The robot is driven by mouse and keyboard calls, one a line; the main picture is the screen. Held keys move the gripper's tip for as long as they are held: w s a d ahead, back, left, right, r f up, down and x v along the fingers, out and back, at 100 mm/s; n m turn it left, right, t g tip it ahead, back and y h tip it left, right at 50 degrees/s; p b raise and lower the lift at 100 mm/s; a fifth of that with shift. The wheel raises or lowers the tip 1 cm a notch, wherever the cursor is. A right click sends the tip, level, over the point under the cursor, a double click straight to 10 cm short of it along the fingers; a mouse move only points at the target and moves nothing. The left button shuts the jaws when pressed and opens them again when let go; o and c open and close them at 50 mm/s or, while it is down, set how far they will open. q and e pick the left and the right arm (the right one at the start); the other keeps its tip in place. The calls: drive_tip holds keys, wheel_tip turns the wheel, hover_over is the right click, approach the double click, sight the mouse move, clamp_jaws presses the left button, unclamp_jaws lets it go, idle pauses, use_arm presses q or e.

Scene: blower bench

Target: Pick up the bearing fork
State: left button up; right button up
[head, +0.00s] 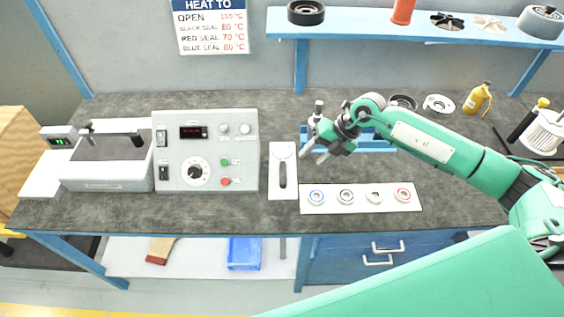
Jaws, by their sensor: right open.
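What looks like the bearing fork (282,176), with a dark handle and a pale head, lies lengthwise on a narrow white board (283,194) at the middle of the bench. My right gripper (312,155) comes in from the right and hangs over the bench, just right of the board's upper part. It is open, with nothing seen between its fingers, and apart from the fork in the picture. My left gripper is out of view.
A grey control box (208,179) stands left of the board. A white tray with several ring seals (360,207) lies to the right, in front of a blue stand (375,146). Bare bench shows behind the board.

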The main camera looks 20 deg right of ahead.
drive_tip(key=p, duration=0.2)
approach(285, 181)
drive_tip(key=x, duration=0.4)
drive_tip(key=shift+w+d+f, duration=0.2)
drive_tip(key=shift+w, duration=0.05)
drive_tip(key=p+x, duration=0.1)
drive_tip(key=x, duration=0.1)
drive_tip(key=p+x, duration=0.1)
drive_tip(key=x, duration=0.1)
drive_tip(key=shift+s+a+f, duration=0.15)
drive_tip(key=shift+s+a, duration=0.05)
drive_tip(key=shift+a, duration=0.25)
drive_tip(key=shift+a+f, duration=0.1)
drive_tip(key=shift+f, duration=0.2)
drive_tip(key=shift+c, duration=0.5)
drive_tip(key=shift+w, duration=0.1)
clamp_jaws()
